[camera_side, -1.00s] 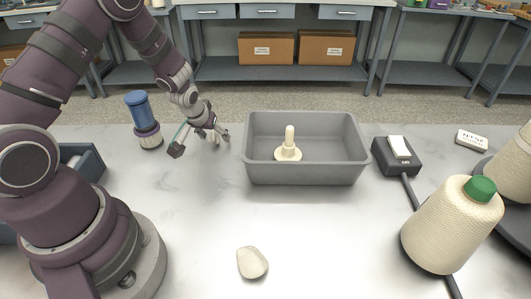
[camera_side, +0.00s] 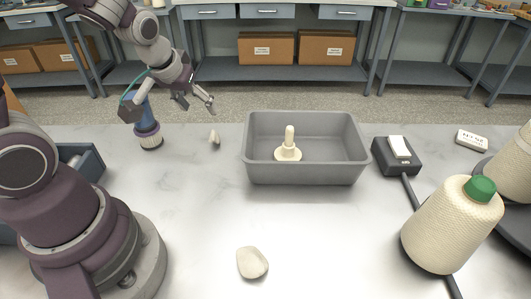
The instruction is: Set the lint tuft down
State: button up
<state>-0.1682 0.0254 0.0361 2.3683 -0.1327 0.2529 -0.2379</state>
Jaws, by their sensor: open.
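The lint tuft (camera_side: 214,137) is a small off-white lump on the table, left of the grey tray (camera_side: 305,174). My gripper (camera_side: 196,106) is open and empty, above the tuft and a little to its left, clear of it.
A cream bobbin-like piece (camera_side: 288,150) stands upright in the tray. A blue-handled brush (camera_side: 149,132) stands left of the tuft, partly behind my gripper. A pale stone-like lump (camera_side: 252,263) lies at the front. A switch box (camera_side: 397,155) and a large yarn cone (camera_side: 452,226) are at the right.

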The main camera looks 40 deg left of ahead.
jog(key=s+d+r+m+h, duration=0.2)
jog(key=s+d+r+m, duration=0.3)
jog(key=s+d+r, duration=0.2)
jog(key=shift+s+d+r+m+h, duration=0.3)
jog(key=shift+s+d+m, duration=0.1)
jog(key=shift+s+d, duration=0.25)
dwell(0.5)
